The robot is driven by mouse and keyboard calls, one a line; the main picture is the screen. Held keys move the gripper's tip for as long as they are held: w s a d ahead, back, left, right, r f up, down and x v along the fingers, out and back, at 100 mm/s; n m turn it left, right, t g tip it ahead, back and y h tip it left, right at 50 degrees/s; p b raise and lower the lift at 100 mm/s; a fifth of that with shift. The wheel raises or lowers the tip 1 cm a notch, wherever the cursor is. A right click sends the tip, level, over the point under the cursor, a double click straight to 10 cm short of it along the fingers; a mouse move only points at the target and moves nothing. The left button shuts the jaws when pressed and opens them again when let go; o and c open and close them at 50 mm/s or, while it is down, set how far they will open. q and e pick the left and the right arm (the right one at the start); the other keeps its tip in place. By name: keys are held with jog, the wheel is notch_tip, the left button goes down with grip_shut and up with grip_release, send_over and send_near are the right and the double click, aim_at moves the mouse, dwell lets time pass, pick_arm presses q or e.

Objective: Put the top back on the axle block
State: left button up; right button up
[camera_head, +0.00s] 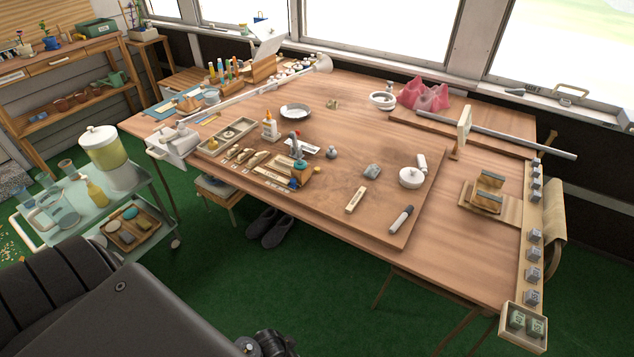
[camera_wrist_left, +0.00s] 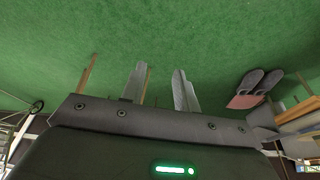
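I cannot tell for certain which item is the axle block or which is its top; nothing is readable as either. Candidates in the head view are a small pale wooden block (camera_head: 355,199) lying on the work board, a grey lump-like block (camera_head: 372,172) behind it, and a wooden holder (camera_head: 482,196) with dark-faced pieces at the right. My left gripper (camera_wrist_left: 160,90) shows in the left wrist view, its two grey fingers apart with only green floor between them, away from the table. My right gripper is not identifiable in either view.
The large work board (camera_head: 330,222) lies on the wooden table (camera_head: 450,262). A trolley (camera_head: 147,186) stands left; slippers (camera_head: 271,227) lie on the floor.

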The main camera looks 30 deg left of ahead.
pick_arm(q)
jog(key=s+a+f+g+b, duration=0.1)
jog(key=s+f, duration=0.6)
jog(key=s, duration=0.4)
jog(key=s+a+f+g+y+b, duration=0.1)
jog(key=s+f+b, duration=0.1)
jog(key=s+f, duration=0.6)
jog(key=s, duration=0.3)
jog(key=shift+f+n+g, duration=0.15)
jog(key=shift+n+g, duration=0.15)
jog(key=shift+n, duration=0.1)
